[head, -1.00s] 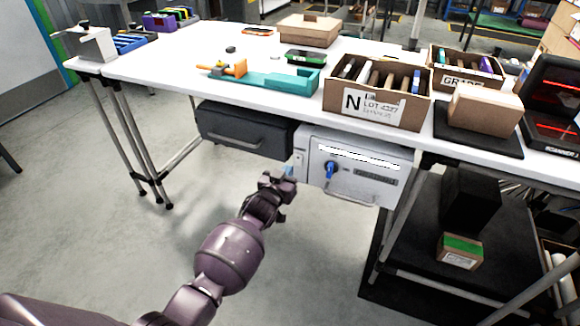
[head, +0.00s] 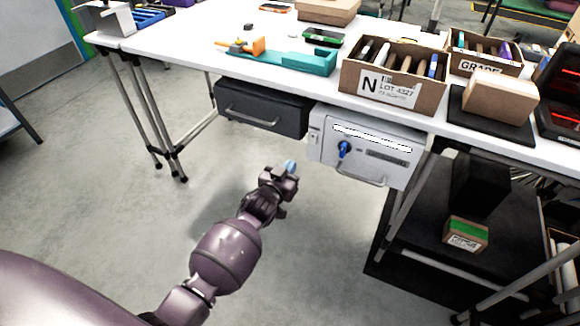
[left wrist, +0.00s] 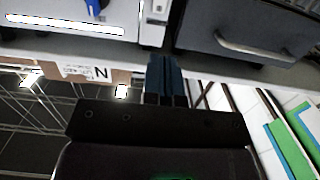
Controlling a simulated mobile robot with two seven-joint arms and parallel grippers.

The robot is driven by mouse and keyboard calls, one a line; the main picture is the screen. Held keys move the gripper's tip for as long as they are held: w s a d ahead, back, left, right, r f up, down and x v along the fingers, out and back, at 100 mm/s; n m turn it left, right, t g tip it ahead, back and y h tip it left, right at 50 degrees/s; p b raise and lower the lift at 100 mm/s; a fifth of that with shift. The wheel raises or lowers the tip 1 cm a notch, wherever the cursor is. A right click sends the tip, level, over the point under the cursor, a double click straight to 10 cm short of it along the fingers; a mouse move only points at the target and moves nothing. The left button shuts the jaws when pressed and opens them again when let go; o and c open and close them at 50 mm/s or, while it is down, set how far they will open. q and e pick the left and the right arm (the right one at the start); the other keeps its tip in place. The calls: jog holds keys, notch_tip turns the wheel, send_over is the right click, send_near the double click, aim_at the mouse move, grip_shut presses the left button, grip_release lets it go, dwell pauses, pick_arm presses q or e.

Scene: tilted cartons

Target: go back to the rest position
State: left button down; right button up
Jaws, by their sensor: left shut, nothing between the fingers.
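My left gripper (head: 290,166) is in the lower middle of the head view, in free air in front of the table and below its drawers. Its blue fingertips are together and hold nothing. In the left wrist view the shut dark blue fingers (left wrist: 166,82) point toward the table's underside, with the drawers upside down beyond them. My right gripper is in neither view.
The white table (head: 190,62) stands ahead. A dark drawer (head: 262,108) and a grey-white drawer unit (head: 365,148) with a blue key or knob (head: 344,149) hang under it. A carton marked N (head: 395,90) stands on top. The floor at left is clear.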

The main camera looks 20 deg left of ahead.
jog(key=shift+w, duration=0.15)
pick_arm(q)
jog(key=s+r+m+g+p, duration=0.1)
jog(key=s+r+p, duration=0.1)
jog(key=s+r, duration=0.4)
jog(key=s+a+f+g+p, duration=0.1)
jog(key=s+g+p, duration=0.1)
jog(key=s, duration=1.4)
jog(key=s+a+f+g+p, duration=0.2)
jog(key=s+g+p, duration=0.1)
jog(key=s, duration=1.3)
jog(key=shift+s+a+f+y+p, duration=0.15)
jog(key=shift+f+y+p, duration=0.15)
jog(key=shift+p, duration=0.15)
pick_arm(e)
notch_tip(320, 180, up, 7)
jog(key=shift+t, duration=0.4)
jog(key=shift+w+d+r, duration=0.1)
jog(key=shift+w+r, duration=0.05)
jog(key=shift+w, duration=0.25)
